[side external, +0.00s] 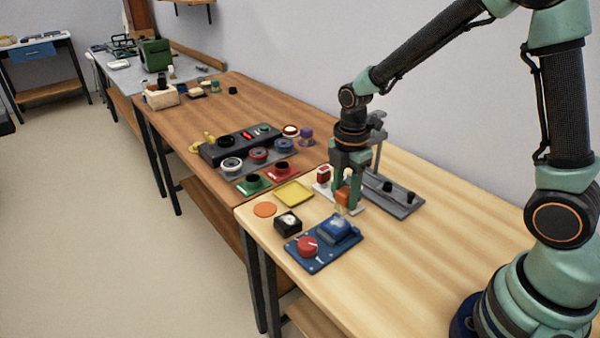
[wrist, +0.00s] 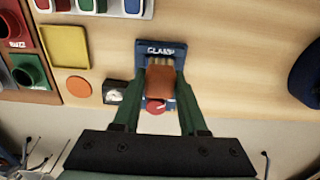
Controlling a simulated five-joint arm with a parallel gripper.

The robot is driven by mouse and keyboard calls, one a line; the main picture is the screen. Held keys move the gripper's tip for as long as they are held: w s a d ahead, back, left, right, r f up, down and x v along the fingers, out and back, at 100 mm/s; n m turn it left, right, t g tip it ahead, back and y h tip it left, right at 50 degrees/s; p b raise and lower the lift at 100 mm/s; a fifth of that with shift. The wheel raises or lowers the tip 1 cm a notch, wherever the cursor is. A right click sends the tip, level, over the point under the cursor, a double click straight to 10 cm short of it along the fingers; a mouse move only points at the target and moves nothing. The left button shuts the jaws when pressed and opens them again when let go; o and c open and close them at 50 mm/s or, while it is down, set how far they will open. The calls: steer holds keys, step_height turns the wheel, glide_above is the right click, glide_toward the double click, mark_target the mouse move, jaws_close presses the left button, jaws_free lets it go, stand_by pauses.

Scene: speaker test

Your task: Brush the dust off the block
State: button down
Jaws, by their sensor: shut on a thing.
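My gripper (side external: 346,188) is shut on a brush with an orange-brown body (side external: 342,197) and pale bristles. The brush also shows between my green fingers in the wrist view (wrist: 160,82). A blue block (side external: 337,228) sits on a dark blue clamp base (side external: 310,262) with a red knob (side external: 306,246). The bristles are at or just above the block's far side; I cannot tell whether they touch. In the wrist view the brush hides most of the block, and the base's lettered end (wrist: 165,49) shows beyond. A paler patch on the block may be dust.
A small black gauge (side external: 288,223), an orange disc (side external: 265,209) and a yellow tray (side external: 294,194) lie left of the clamp. A grey rack (side external: 402,205) with black pegs stands behind at right. The light wooden table is clear toward the front right.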

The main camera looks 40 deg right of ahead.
step_height(320, 180, down, 3)
steer(key=shift+r, duration=0.1)
steer(key=shift+a+f, duration=0.2)
steer(key=shift+a, duration=0.35)
steer(key=shift+a+f, duration=0.15)
steer(key=shift+a, duration=1.25)
steer(key=shift+d, duration=2)
steer(key=shift+r, duration=4.15)
